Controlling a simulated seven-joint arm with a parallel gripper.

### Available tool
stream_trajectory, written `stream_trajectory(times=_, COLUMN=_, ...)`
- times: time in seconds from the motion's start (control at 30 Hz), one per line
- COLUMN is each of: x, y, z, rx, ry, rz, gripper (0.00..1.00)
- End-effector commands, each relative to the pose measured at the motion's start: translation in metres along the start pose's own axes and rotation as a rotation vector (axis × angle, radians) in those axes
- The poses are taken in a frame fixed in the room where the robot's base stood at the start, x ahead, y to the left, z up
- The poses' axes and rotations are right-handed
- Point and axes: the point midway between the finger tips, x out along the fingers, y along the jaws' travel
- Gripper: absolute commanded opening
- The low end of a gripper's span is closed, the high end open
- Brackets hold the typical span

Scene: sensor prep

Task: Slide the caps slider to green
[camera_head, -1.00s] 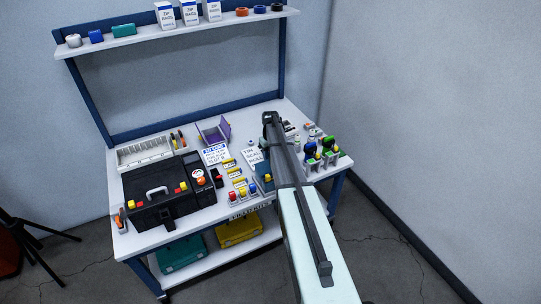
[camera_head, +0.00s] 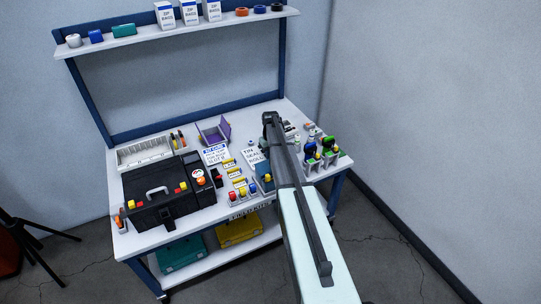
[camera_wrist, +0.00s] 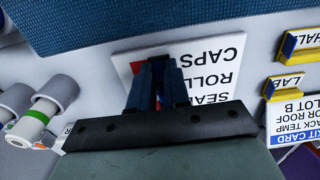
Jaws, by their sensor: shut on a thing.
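A white card (camera_wrist: 215,68) with upside-down words SEAL, ROLL and CAPS fills the middle of the wrist view. A red patch (camera_wrist: 136,67) shows at its left by the CAPS row. My gripper (camera_wrist: 162,62) reaches over this left part, its dark blue fingers close together and shut on the caps slider. The slider itself is hidden between the fingers, so its exact position cannot be seen. No green mark shows clearly on the card. In the head view the card (camera_head: 252,156) stands on the bench left of my arm, which hides my gripper.
Yellow label holders (camera_wrist: 294,86) and a kit card (camera_wrist: 293,120) lie to the right in the wrist view. Grey rolls (camera_wrist: 40,112) lie at left and a blue surface (camera_wrist: 180,22) spans the top. A black case (camera_head: 165,203) sits on the bench at left.

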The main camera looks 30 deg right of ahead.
Motion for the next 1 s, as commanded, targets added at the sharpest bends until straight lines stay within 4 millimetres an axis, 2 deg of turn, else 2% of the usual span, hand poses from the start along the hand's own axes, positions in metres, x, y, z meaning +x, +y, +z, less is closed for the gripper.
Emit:
stream_trajectory(times=0.23, x=0.0, y=0.003, z=0.0, rx=0.0, ry=0.0, rz=0.0, gripper=0.0)
stream_trajectory(times=0.47, x=0.0, y=0.03, z=-0.001, rx=0.001, ry=-0.003, rz=0.0, gripper=0.0)
stream_trajectory(times=0.73, x=0.0, y=0.033, z=0.0, rx=0.0, ry=-0.003, rz=0.004, gripper=0.0)
stream_trajectory(times=0.77, x=0.0, y=0.033, z=0.0, rx=0.0, ry=-0.002, rz=0.005, gripper=0.19)
stream_trajectory(times=1.0, x=0.0, y=0.032, z=0.0, rx=0.0, ry=-0.002, rz=0.003, gripper=0.42)
